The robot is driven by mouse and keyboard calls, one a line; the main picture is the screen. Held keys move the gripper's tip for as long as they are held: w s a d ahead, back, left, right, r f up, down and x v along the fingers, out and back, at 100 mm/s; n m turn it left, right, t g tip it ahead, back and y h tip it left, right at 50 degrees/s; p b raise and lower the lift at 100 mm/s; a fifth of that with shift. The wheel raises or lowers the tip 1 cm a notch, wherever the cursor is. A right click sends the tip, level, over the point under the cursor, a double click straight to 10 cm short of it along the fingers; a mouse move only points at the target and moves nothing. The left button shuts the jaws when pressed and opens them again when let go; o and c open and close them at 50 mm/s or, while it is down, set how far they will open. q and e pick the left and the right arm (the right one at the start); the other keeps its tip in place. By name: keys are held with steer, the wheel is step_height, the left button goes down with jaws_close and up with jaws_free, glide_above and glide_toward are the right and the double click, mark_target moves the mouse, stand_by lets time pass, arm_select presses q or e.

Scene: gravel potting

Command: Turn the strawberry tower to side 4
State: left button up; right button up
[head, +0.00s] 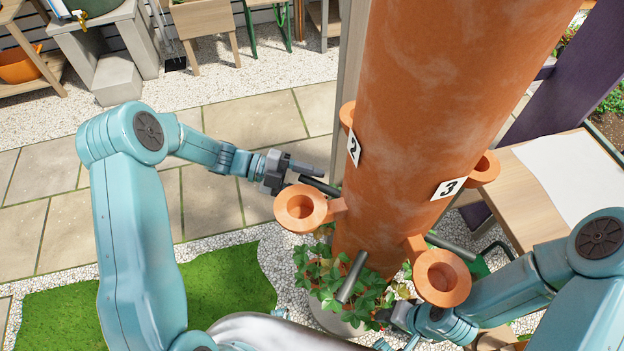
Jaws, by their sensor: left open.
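The strawberry tower (425,120) is a tall terracotta column with cup-shaped pockets. Label 2 (353,147) faces left of centre and label 3 (449,188) faces right of centre; no label 4 shows. Dark bars stick out low on the tower: one at the left (320,187), one in front (351,277) and one at the right (450,245). My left gripper (304,174) is open beside the left bar, above the left pocket; I cannot tell whether it touches the bar. My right gripper (397,316) is low by the leaves, its jaws mostly hidden.
Strawberry leaves (368,300) surround the tower's foot. A wooden table (530,190) with a white sheet (580,172) stands at the right. Paving (240,125) and gravel lie open at the left, with a grass patch (225,282) in front.

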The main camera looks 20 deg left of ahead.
arm_select(q)
steer(key=shift+d+f, duration=0.1)
steer(key=shift+d, duration=0.3)
jaws_close()
steer(key=shift+w, duration=0.2)
